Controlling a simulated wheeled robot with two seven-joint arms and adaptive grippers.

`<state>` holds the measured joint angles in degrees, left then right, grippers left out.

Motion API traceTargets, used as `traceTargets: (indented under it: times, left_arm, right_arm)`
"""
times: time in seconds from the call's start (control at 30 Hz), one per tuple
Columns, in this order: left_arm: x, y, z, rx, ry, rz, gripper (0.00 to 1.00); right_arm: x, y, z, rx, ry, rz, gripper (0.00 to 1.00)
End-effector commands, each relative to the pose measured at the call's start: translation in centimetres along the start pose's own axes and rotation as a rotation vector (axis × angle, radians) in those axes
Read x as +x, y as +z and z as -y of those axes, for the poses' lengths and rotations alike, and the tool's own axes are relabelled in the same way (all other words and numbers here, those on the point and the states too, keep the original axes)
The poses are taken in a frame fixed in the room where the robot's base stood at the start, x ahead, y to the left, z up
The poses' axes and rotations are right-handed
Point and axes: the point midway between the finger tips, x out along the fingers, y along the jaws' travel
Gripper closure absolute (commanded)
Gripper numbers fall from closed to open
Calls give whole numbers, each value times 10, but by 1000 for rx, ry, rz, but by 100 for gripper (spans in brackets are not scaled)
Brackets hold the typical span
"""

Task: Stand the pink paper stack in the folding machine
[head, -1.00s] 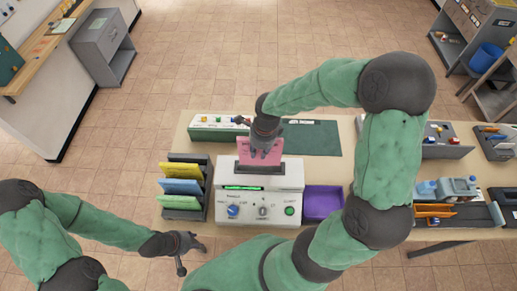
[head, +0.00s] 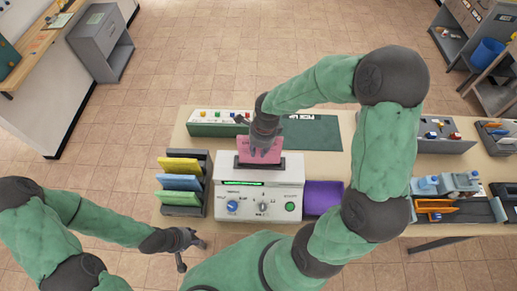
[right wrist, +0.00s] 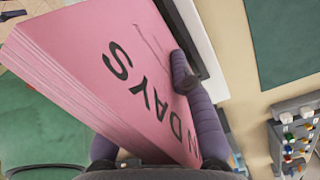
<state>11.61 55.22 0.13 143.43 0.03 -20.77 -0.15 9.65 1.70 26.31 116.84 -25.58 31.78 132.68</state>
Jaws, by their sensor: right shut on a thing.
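The pink paper stack (head: 260,155) stands at the dark slot on top of the white folding machine (head: 262,190). Its lower edge meets the slot; how deep it sits I cannot tell. My right gripper (head: 264,140) is shut on its upper part. In the right wrist view the stack (right wrist: 110,65) fills the middle, with black letters on its face, and one purple-grey finger presses that face; the other finger is mostly hidden. The machine has a lit green display, a blue dial and a green button. My left gripper (head: 190,250) is open and empty, in front of the table.
A dark rack (head: 206,170) with yellow, blue and green stacks stands left of the machine. A purple tray (head: 323,197) is on its right. Behind are a green-and-white control box (head: 215,124) and a dark green mat (head: 325,135). Grey bins stand farther right.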

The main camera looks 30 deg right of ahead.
Motion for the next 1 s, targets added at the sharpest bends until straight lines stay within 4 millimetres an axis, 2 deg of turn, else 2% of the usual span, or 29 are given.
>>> traceTargets:
  times: [0.13, 0.53, 1.0]
  left_arm:
    - [6, 0, 2, 0, 0, 0, 60]
    - [8, 0, 3, 0, 0, 0, 60]
    - [30, -1, 11, 0, 0, 0, 60]
  right_arm:
    - [3, 0, 0, 0, -2, 1, 100]
    - [4, 0, 0, 0, -1, 1, 100]
    - [25, -3, 0, 1, -1, 1, 100]
